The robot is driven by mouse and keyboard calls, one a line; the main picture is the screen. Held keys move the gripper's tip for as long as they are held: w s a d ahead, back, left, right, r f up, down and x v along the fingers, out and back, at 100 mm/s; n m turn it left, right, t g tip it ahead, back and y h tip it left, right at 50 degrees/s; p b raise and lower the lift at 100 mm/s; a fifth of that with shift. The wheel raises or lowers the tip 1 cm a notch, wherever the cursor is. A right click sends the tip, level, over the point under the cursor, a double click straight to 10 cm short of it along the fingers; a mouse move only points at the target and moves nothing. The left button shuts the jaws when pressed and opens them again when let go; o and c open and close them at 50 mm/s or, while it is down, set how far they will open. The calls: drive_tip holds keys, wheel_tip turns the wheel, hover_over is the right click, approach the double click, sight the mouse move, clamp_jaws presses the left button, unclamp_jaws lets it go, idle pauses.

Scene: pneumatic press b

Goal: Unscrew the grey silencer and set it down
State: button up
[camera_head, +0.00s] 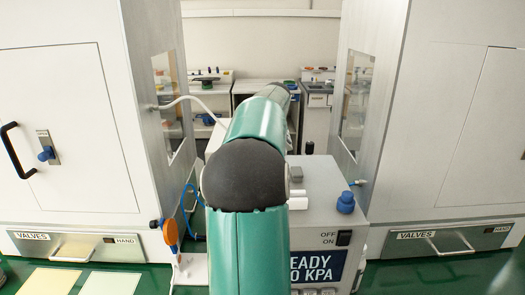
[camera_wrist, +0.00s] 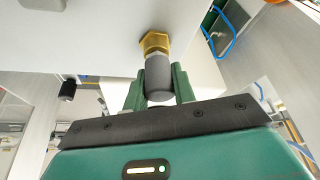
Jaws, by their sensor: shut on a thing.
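The grey silencer (camera_wrist: 158,76) is a short dark grey cylinder in the wrist view. Its upper end meets a brass hex fitting (camera_wrist: 154,42) on a pale machine face; I cannot tell whether its thread is still engaged. My gripper (camera_wrist: 160,84) has its two green fingers on either side of the silencer, shut on it. In the head view my own green arm blocks the middle, and the silencer and gripper are hidden behind it.
A grey press unit (camera_head: 325,217) with a blue knob (camera_head: 345,202) and a pressure display (camera_head: 317,268) stands behind my arm. An orange-handled part (camera_head: 170,233) and blue hose (camera_head: 187,200) are left of it. White cabinets (camera_head: 60,130) flank both sides. Pale mats (camera_head: 48,281) lie on the green surface.

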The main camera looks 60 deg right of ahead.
drive_tip(key=shift+n, duration=0.3)
drive_tip(key=shift+n+y, duration=0.3)
drive_tip(key=shift+n, duration=0.5)
drive_tip(key=shift+a+n+t+y, duration=0.1)
drive_tip(key=shift+n+t+y, duration=0.2)
drive_tip(key=shift+n, duration=0.6)
drive_tip(key=o, duration=0.6)
drive_tip(key=shift+c, duration=0.2)
drive_tip(key=shift+m, duration=0.9)
